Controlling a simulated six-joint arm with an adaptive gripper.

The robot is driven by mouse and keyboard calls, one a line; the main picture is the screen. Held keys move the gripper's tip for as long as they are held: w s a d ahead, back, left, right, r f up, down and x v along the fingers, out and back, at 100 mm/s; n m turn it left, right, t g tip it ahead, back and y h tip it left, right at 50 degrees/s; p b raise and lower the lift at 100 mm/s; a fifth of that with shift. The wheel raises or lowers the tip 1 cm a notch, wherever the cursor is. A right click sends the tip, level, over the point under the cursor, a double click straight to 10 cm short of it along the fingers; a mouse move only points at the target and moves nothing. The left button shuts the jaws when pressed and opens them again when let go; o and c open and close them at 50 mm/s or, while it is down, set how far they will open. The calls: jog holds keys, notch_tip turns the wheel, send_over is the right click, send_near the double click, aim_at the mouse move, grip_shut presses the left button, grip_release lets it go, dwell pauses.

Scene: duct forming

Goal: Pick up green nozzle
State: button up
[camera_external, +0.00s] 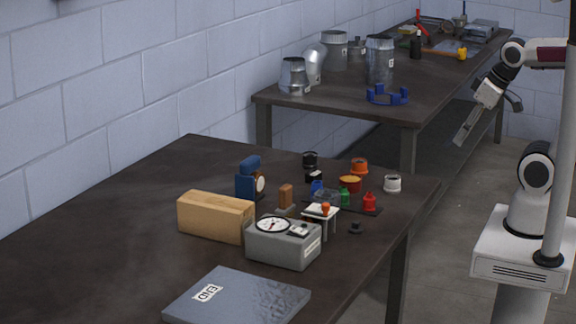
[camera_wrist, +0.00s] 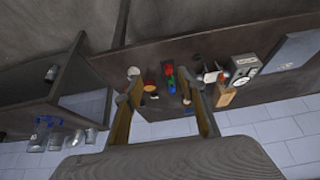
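The green nozzle (camera_external: 344,197) is small and stands on the near table among several coloured nozzles. A red nozzle (camera_external: 369,202) is to its right and a blue one (camera_external: 318,187) to its left. In the wrist view the green nozzle (camera_wrist: 170,78) is tiny, between the red and blue ones, and shows between my fingers in the distance. My gripper (camera_external: 464,132) hangs in the air right of the tables, well away from the nozzle. The wrist view shows its two fingers (camera_wrist: 161,78) spread apart with nothing between them.
A grey gauge box (camera_external: 284,244), a wooden block (camera_external: 216,216) and a small white stand (camera_external: 320,213) are close to the nozzles. An orange nozzle (camera_external: 359,166) and a white one (camera_external: 392,183) are behind. The far table holds metal ducts (camera_external: 380,60) and a blue clamp-like part (camera_external: 388,96).

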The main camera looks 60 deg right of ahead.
jog(key=shift+o, duration=0.5)
jog(key=shift+w, duration=0.1)
jog(key=w+d+n+t+h, duration=0.1)
jog(key=w+d+n+t, duration=0.1)
jog(key=w+d, duration=0.75)
jog(key=w+d+n+t+h, duration=0.1)
jog(key=w+d+t+h, duration=0.2)
jog(key=w, duration=1.2)
jog(key=w+d+f+n+y, duration=0.1)
jog(key=w+f+n+y, duration=0.1)
jog(key=w+f+y, duration=0.15)
jog(key=n+g+y, duration=0.1)
jog(key=n+y, duration=0.3)
jog(key=y, duration=0.6)
send_near(343, 195)
jog(key=shift+w+d+r, duration=0.1)
jog(key=shift+d+r, duration=0.4)
jog(key=shift+d, duration=0.3)
jog(key=shift+w+d+r, duration=0.1)
jog(key=shift+d+r, duration=0.4)
jog(key=shift+d, duration=0.3)
jog(key=shift+x, duration=3.35)
